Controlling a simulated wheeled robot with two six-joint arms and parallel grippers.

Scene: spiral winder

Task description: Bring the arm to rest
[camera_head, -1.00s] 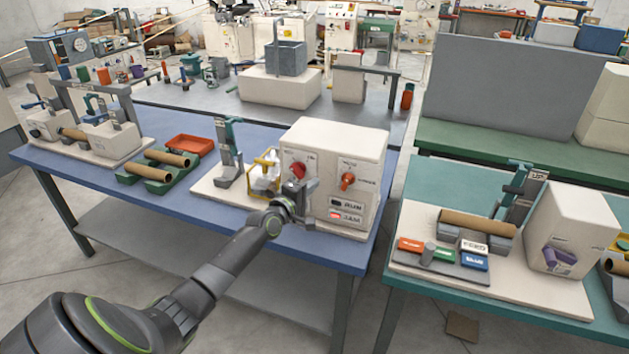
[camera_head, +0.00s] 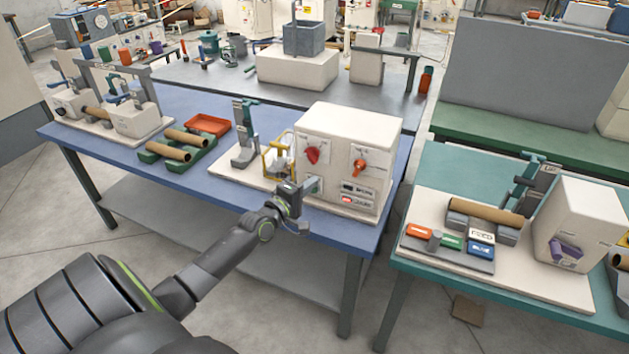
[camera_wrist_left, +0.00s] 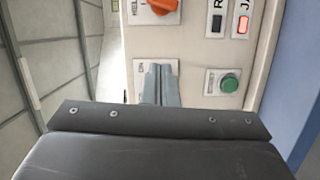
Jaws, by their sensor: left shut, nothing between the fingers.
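My left arm reaches in from the lower left in the head view. Its gripper (camera_head: 314,187) is shut and empty, near the lower left of the front of the cream control box (camera_head: 380,145). In the left wrist view the closed fingers (camera_wrist_left: 160,82) point toward the box panel and overlap its lower part. I cannot tell whether they touch it. The panel has a red knob (camera_head: 312,155), an orange knob (camera_head: 360,166), a lit red JAM lamp (camera_wrist_left: 243,25) and a green button (camera_wrist_left: 229,84). My right gripper is out of view.
The blue table (camera_head: 110,165) also holds cardboard tubes (camera_head: 184,137) on green holders and a red tray (camera_head: 207,123). A teal table (camera_head: 411,190) with another machine stands to the right. Open floor lies in front of the blue table.

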